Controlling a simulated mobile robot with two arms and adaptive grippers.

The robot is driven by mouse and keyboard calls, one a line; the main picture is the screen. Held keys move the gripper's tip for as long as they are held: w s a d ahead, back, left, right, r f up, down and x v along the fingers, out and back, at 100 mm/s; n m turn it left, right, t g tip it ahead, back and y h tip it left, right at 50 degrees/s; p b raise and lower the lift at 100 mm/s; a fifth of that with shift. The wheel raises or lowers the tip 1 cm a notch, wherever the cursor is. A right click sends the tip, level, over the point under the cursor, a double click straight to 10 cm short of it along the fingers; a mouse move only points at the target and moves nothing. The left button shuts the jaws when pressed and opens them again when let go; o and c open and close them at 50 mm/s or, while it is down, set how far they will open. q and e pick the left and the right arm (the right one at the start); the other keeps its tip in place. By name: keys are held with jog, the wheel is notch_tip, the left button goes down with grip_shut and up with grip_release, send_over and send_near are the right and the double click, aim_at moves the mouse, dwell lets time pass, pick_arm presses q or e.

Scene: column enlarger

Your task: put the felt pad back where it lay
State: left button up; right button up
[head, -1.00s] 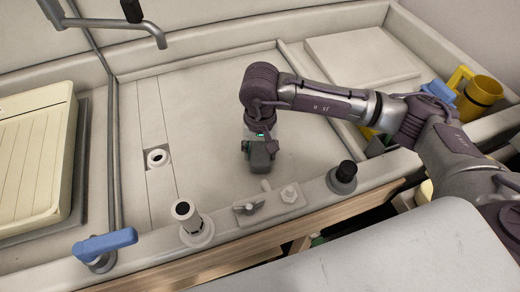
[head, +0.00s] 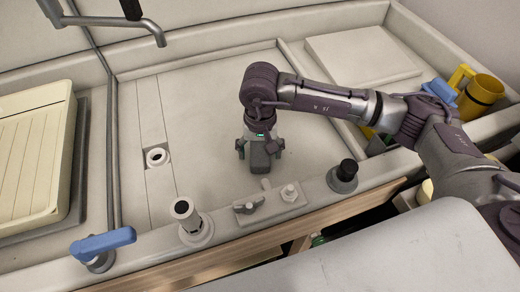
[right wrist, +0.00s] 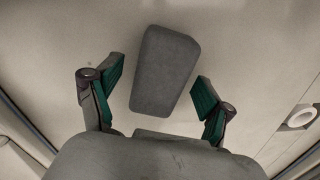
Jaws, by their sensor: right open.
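The felt pad is a dark grey block (head: 259,160) on the pale middle panel in the head view. In the right wrist view the pad (right wrist: 165,70) shows as a grey, slightly tapered block between my fingers, with a gap on each side. My right gripper (head: 259,150) points down over the pad with its fingers spread. Its green-lined fingers (right wrist: 160,95) also show apart in the right wrist view. The pad's underside is hidden, so its exact contact with the panel cannot be seen. My left gripper is not in view.
A front ledge carries a blue lever (head: 104,243), a grey post (head: 186,215), a wing nut plate (head: 250,208) and a black knob (head: 347,170). A ring fitting (head: 157,157) lies left of the pad. A yellow mug (head: 482,95) stands at right. The panel around the pad is mostly clear.

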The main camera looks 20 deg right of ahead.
dwell(0.5)
jog(key=shift+r+p, duration=1.6)
jog(key=shift+r, duration=2.45)
notch_tip(320, 180, up, 12)
